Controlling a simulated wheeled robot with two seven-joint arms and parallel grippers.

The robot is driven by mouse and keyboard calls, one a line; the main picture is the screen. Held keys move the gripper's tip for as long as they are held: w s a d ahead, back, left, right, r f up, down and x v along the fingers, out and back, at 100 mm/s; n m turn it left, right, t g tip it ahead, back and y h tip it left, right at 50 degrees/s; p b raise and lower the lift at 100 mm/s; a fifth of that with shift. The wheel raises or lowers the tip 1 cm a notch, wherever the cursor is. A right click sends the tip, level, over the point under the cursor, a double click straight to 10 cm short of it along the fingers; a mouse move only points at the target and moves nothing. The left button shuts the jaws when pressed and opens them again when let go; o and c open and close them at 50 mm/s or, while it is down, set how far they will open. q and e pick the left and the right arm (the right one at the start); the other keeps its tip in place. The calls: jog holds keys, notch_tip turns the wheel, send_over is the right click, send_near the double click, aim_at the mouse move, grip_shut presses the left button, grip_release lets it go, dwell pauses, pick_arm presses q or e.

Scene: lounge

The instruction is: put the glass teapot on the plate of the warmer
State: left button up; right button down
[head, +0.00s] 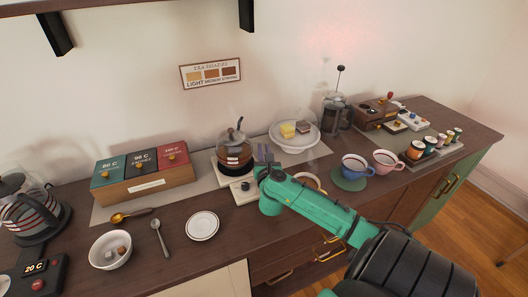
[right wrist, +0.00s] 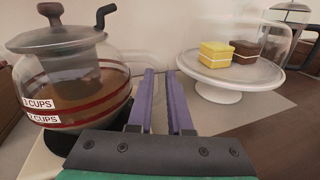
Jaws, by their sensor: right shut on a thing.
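The glass teapot (head: 235,158) has a dark lid, red bands and brown tea. It stands upright over the warmer (head: 243,194), a pale box with a knob, at the counter's middle. In the right wrist view the teapot (right wrist: 72,92) is left of the fingers, and the dark plate (right wrist: 78,150) shows below it. Whether its base touches the plate cannot be told. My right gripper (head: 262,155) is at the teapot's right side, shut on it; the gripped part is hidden. Its purple fingers (right wrist: 161,85) are nearly together. My left gripper is not in view.
A cake stand (head: 294,137) with a clear cover is right of the teapot. Two cups (head: 355,166) are near my right arm. Tea boxes (head: 142,174) stand left; a saucer (head: 202,226) and a bowl (head: 110,250) are in front. An electric kettle (head: 32,212) is at far left.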

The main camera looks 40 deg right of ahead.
jog(key=c, duration=0.8)
grip_release()
jog(key=shift+s, duration=0.1)
jog(key=shift+c, duration=0.2)
jog(key=shift+r, duration=0.15)
jog(key=b+v, duration=0.1)
jog(key=v, duration=1.1)
